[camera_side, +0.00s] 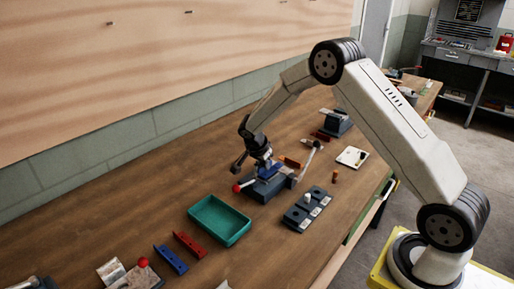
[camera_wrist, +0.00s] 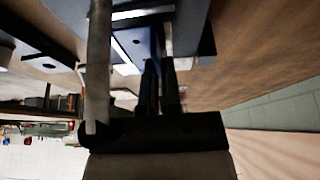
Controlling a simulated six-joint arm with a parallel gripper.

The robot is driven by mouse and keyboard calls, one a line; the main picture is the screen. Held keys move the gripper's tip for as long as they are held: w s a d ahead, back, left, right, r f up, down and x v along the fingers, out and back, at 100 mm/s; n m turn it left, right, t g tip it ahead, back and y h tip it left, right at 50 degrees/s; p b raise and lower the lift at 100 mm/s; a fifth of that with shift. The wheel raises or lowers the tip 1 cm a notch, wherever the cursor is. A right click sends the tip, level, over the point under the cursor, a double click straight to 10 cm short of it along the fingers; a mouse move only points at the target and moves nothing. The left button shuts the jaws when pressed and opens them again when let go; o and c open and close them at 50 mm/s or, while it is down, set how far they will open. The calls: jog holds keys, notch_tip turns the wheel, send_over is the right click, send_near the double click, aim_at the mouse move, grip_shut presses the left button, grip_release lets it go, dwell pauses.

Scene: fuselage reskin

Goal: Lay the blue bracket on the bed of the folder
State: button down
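The folder (camera_side: 264,191) is a dark grey block on the wooden bench, with a red ball knob (camera_side: 236,188) on its left and a pale lever rising on its right. A blue bracket (camera_side: 270,172) is at the top of the folder in the side view, just under my gripper (camera_side: 264,162). In the wrist view my gripper's two dark fingers (camera_wrist: 159,68) are close together with a narrow gap, tips down at blue and grey metal. The fingertips are in shadow, so I cannot tell if they grip the bracket or if it touches the bed.
A green tray (camera_side: 220,240) stands in front of the folder. A red bar (camera_side: 189,245) and another blue bar (camera_side: 170,259) lie to its left. A grey block with white labels (camera_side: 297,222) is to the right. The pale lever (camera_side: 308,157) stands close to my gripper.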

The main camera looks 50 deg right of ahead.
jog(key=shift+f, duration=0.4)
jog(key=c, duration=0.7)
grip_release()
jog(key=shift+c, duration=0.2)
jog(key=shift+r, duration=0.15)
jog(key=shift+v, duration=3.75)
jog(key=shift+s+a+r, duration=0.1)
jog(key=shift+a, duration=0.05)
